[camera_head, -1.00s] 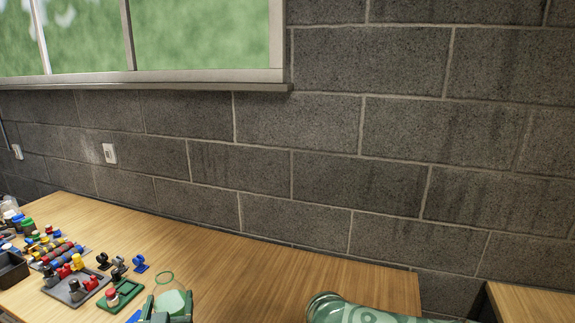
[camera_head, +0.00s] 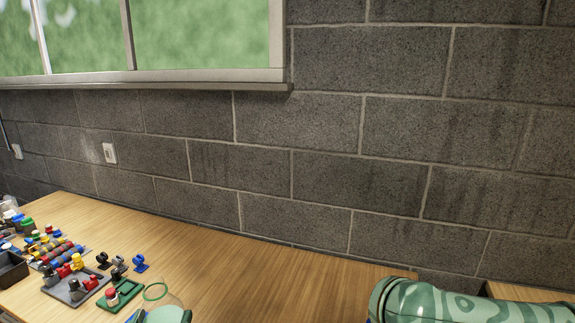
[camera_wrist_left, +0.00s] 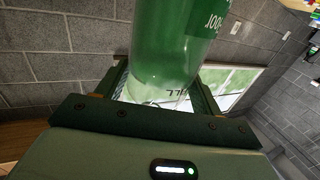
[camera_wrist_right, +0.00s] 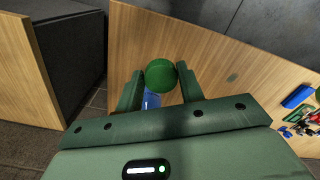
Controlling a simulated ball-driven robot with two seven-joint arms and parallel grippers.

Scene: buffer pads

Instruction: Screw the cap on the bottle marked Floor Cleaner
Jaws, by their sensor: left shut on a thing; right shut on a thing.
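My left gripper (camera_wrist_left: 158,95) is shut on the bottle in the left wrist view. The bottle (camera_wrist_left: 170,40) has a green body, part of its label lettering and a clear end between the fingers. In the head view my left gripper (camera_head: 166,316) is at the bottom edge, with a clear rounded part and a green ring (camera_head: 155,291) above it. The right gripper's fingers are out of the head view. No wrist view shows cap and bottle together.
The wooden table (camera_head: 250,275) is clear in its middle. A block wall (camera_head: 330,200) stands behind.

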